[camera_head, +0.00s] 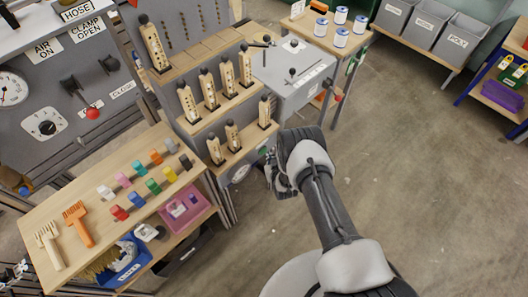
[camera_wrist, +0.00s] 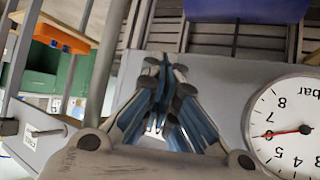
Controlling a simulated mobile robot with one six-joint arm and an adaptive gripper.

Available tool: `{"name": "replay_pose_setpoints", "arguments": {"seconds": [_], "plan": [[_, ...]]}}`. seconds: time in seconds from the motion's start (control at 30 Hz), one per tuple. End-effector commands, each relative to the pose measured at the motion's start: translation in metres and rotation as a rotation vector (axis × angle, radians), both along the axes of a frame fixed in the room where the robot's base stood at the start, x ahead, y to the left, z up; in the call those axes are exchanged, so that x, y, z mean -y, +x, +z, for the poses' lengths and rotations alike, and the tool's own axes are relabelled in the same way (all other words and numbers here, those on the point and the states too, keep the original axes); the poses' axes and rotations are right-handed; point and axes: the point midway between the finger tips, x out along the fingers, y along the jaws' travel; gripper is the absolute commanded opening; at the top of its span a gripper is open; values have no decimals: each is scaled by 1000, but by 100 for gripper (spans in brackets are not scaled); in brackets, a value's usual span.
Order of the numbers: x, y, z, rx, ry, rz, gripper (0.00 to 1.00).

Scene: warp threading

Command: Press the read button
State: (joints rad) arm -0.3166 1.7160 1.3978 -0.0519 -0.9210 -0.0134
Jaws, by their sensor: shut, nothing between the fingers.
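My gripper (camera_head: 271,178) is low at the right side of the grey cabinet with the wooden shelves, partly hidden by my own wrist. In the wrist view my gripper (camera_wrist: 160,80) has its blue-padded fingers together with nothing between them. They point at a grey panel (camera_wrist: 215,75). A white round gauge (camera_wrist: 290,130) marked "bar" sits on that panel right of the fingers, upside down, with a red needle. A small dial (camera_head: 240,173) shows beside my gripper in the head view. I cannot make out the read button; the fingers cover part of the panel.
A wooden table (camera_head: 75,185) with combs and coloured blocks stands at the left. Wooden pegs (camera_head: 188,103) stand on the stepped shelves above my gripper. A grey box (camera_head: 295,75) is behind. The floor (camera_head: 400,160) at the right is clear.

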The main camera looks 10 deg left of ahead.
Motion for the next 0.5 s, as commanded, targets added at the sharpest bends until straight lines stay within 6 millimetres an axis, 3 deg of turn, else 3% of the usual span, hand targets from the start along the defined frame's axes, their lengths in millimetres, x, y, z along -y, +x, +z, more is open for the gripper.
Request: {"name": "replay_pose_setpoints", "arguments": {"seconds": [0.5], "plan": [[-7,5,-1,-1,0,0,0]]}}
